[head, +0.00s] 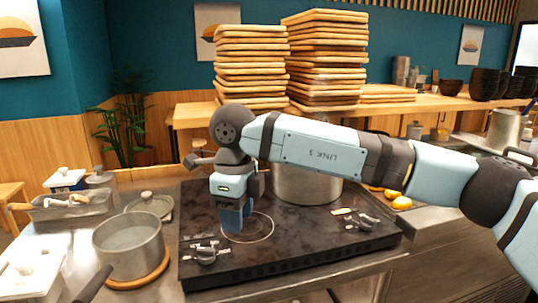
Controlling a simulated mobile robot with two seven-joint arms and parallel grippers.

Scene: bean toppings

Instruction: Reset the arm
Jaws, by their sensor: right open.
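My right arm reaches in from the right across the picture and bends down at its wrist. My right gripper (234,222) points down over the front left burner of the black stove (310,245). It is open, and I see no object in it. Its fingers show small, and I cannot tell whether they touch the stove top. A large steel pot (305,188) stands on the stove behind my arm, and its upper part is hidden. My left gripper is not in view.
A smaller pot (128,248) stands on a wooden trivet left of the stove. A lid (150,205) and a tray of utensils (70,205) lie behind it. Yellow items (401,203) lie right of the stove. Tall stacks of wooden trays (325,60) stand on the back counter.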

